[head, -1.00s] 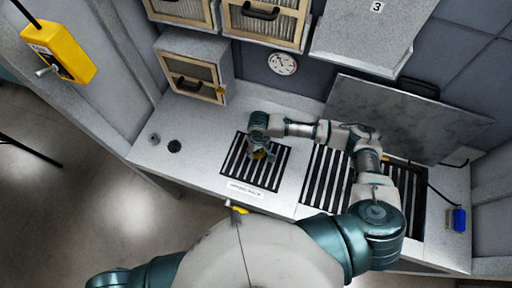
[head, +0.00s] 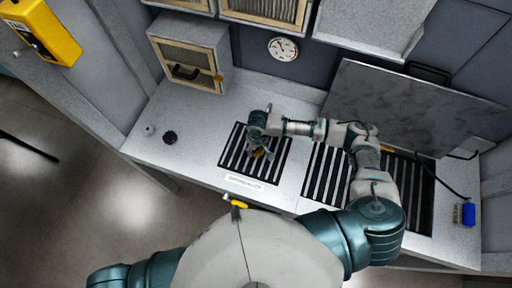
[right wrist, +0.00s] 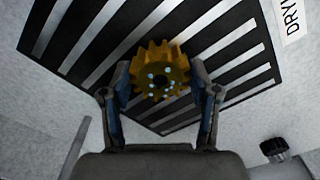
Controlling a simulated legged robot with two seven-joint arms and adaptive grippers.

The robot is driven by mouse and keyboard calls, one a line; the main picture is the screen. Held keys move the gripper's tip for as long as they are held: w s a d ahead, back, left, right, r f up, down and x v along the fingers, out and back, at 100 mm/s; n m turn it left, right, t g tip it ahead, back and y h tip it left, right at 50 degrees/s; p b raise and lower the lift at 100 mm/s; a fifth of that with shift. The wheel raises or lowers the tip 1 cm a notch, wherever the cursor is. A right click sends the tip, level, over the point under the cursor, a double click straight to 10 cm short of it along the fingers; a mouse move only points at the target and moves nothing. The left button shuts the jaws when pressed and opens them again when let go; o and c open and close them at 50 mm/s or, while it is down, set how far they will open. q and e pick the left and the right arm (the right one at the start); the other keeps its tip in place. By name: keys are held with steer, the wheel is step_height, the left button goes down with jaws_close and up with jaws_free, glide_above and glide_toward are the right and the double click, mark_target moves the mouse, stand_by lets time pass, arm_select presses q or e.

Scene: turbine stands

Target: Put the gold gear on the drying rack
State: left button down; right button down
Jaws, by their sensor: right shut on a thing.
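The gold gear (right wrist: 160,72) is between the fingers of my right gripper (right wrist: 161,92) in the right wrist view, and the gripper is shut on it. In the head view the right gripper (head: 259,148) is over the smaller slatted drying rack (head: 236,160), with a bit of the gold gear (head: 258,154) showing below it. The rack's dark slats (right wrist: 230,45) fill much of the wrist view behind the gear. I cannot tell whether the gear touches the slats. My left gripper is not in view.
A second, larger slatted rack (head: 313,188) lies to the right under my arm. A dark round part (head: 170,137) and a small grey part (head: 149,130) stand on the left of the counter. A cabinet (head: 187,62) stands at the back left. A blue object (head: 467,214) is at the right end.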

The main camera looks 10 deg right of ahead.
steer(key=shift+a, duration=0.1)
steer(key=shift+a+f, duration=0.25)
steer(key=shift+a, duration=0.25)
steer(key=shift+c, duration=1.6)
jaws_free()
steer(key=shift+o, duration=0.6)
steer(key=shift+a, duration=0.1)
steer(key=shift+d, duration=0.2)
steer(key=shift+o, duration=0.8)
steer(key=shift+d, duration=0.35)
steer(key=shift+a+r+p, duration=0.3)
steer(key=shift+r+p, duration=0.1)
steer(key=shift+p, duration=0.15)
steer(key=shift+a+r+p, duration=0.1)
steer(key=shift+r+p, duration=0.55)
steer(key=shift+p, duration=0.15)
steer(key=r+p, duration=0.2)
steer(key=p, duration=0.1)
steer(key=shift+d+r+p, duration=0.3)
steer(key=shift+r, duration=0.95)
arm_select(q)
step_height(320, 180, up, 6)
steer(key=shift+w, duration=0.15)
arm_select(e)
steer(key=shift+a+r, duration=0.15)
steer(key=shift+r, duration=0.05)
